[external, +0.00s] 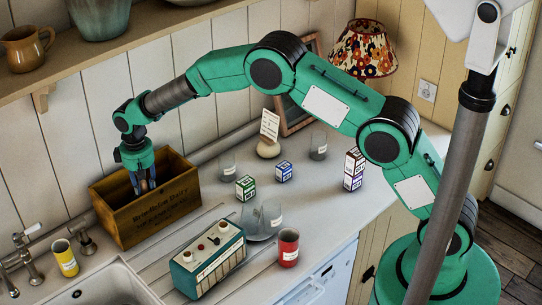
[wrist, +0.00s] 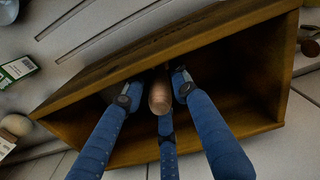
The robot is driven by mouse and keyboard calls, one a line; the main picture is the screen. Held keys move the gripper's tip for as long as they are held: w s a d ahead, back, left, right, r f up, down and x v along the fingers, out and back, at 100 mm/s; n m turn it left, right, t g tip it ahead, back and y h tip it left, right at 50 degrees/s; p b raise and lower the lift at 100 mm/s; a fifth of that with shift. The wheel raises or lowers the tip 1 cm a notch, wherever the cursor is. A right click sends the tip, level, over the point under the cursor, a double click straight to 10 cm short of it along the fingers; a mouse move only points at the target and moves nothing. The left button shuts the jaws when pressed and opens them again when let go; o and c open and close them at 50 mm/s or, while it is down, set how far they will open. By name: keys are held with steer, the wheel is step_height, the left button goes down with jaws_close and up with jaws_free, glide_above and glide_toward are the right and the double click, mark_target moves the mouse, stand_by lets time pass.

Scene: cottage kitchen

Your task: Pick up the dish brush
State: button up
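A wooden crate (external: 160,213) with dark lettering stands on the counter, and my gripper (external: 146,187) points down into it. In the wrist view, my blue fingers (wrist: 157,88) reach into the crate (wrist: 95,83). A smooth, light brown rounded piece (wrist: 160,97), which looks like the end of the dish brush's handle, stands between the fingertips. The fingers are spread on either side of it, with narrow gaps seeming to show. The rest of the brush is hidden, and the crate's inside is dark.
Right of the crate are a teal radio-like box (external: 208,258), a red can (external: 288,247), clear glasses (external: 262,220) and small boxes (external: 245,188). A yellow can (external: 65,258) stands by the sink (external: 105,287) at left. The crate walls surround my fingers closely.

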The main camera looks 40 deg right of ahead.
steer(key=shift+f, duration=0.15)
steer(key=shift+w+f, duration=0.15)
steer(key=shift+f, duration=2.35)
jaws_close()
